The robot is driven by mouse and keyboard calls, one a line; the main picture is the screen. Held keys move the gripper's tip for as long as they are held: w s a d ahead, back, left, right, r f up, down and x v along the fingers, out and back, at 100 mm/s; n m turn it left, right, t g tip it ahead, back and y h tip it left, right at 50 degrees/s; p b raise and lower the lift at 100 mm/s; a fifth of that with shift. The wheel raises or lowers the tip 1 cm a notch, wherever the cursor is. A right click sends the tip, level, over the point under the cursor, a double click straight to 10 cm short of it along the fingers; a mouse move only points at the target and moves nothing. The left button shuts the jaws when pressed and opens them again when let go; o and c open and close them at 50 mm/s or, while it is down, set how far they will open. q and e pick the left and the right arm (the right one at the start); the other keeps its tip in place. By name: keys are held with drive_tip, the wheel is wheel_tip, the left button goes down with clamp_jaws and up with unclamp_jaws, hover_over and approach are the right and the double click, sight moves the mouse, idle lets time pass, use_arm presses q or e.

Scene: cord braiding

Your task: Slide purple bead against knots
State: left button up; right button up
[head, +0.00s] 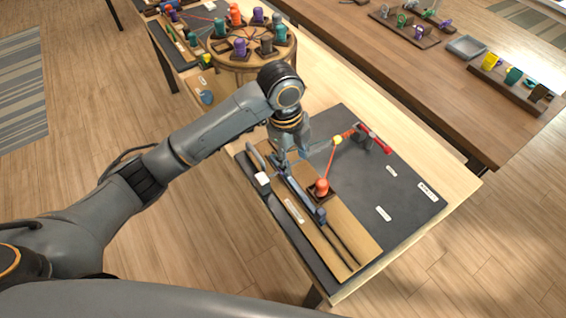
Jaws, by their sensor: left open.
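My left gripper (291,153) is open, pointing down over the left part of the dark mat (412,197). It is above the far end of a wooden board with a dark bar. An orange spool (322,187) stands in a dark holder. A red cord (331,160) runs from it up to a small yellow piece (338,140) near a red clamp-like part (375,140). I cannot make out a purple bead or knots on the mat; they may be hidden by the gripper or too small to tell. My right gripper is not in view.
A round wooden stand (225,63) with several coloured spools stands behind my left arm. White labels (384,214) lie on the mat, whose right part is mostly clear. A brown table (400,75) at the back holds trays of coloured items.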

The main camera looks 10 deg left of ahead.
use_arm(q)
drive_tip(key=w+a+r+m+y, duration=0.2)
drive_tip(key=w+a+r+m, duration=0.1)
drive_tip(key=r, duration=0.2)
drive_tip(key=f+p, duration=0.1)
drive_tip(key=f, duration=0.5)
drive_tip(key=f+p, duration=0.1)
drive_tip(key=f, duration=0.6)
drive_tip(key=shift+w+a+f, duration=0.1)
drive_tip(key=shift+a+f, duration=0.05)
drive_tip(key=shift+a, duration=0.05)
drive_tip(key=shift+c, duration=0.2)
clamp_jaws()
